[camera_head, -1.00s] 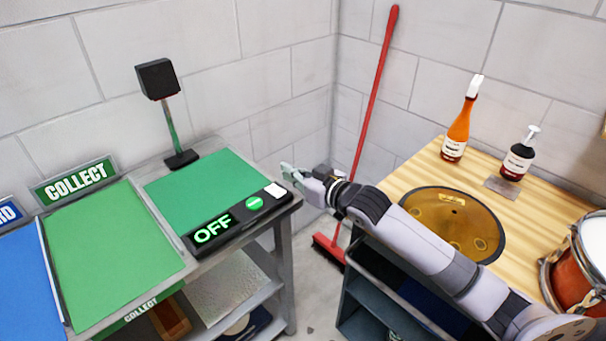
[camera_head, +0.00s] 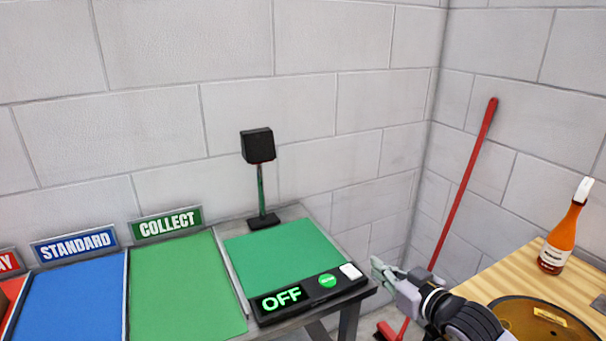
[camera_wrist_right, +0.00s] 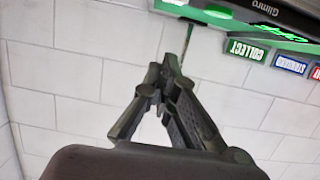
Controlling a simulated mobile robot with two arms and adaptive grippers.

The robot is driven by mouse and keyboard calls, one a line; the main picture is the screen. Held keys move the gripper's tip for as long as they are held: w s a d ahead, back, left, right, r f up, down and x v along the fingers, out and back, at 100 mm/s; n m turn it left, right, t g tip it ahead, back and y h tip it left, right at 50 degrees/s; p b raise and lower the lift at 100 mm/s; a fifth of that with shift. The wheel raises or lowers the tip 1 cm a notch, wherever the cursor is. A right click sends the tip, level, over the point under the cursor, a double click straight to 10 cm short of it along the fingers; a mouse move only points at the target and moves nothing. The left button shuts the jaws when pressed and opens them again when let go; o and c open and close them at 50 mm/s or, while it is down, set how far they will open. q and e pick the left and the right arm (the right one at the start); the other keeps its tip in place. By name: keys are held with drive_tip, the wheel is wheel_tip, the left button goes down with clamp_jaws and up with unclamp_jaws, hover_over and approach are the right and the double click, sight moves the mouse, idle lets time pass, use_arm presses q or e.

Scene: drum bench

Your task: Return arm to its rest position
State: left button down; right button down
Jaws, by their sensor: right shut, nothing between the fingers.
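My right gripper (camera_head: 378,268) is in the head view at the lower right, just right of the scale panel's corner, with its arm coming in from the bottom right. Its fingers are shut and empty. In the right wrist view the right gripper's fingertips (camera_wrist_right: 163,70) meet in front of the grey wall, below the dark panel edge. The panel (camera_head: 312,294) reads OFF in green and has a round green button (camera_head: 327,281) and a white button (camera_head: 350,271). I cannot tell whether the gripper touches the bench. My left gripper does not show.
A bench carries a green mat (camera_head: 282,254), a COLLECT sign (camera_head: 167,223), a STANDARD sign (camera_head: 75,246) and a black-headed post (camera_head: 258,147). A red broom (camera_head: 466,180) leans in the corner. A wooden table holds an orange bottle (camera_head: 562,240) and a brass disc (camera_head: 520,318).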

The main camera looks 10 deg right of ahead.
drive_tip(key=s+a+f+g+h, duration=0.2)
drive_tip(key=s+a+f+g, duration=0.2)
drive_tip(key=s+f, duration=0.75)
drive_tip(key=s+d+f+m+g+h, duration=0.1)
drive_tip(key=s+f+g, duration=0.3)
drive_tip(key=s, duration=0.7)
drive_tip(key=s+f+m+g+h, duration=0.1)
drive_tip(key=s+f+g+h, duration=0.3)
drive_tip(key=s, duration=0.6)
wheel_tip(320, 180, down, 27)
drive_tip(key=s+y, duration=0.2)
drive_tip(key=s+d+f+g, duration=0.1)
drive_tip(key=s+d+f, duration=0.2)
drive_tip(key=s+f, duration=1.3)
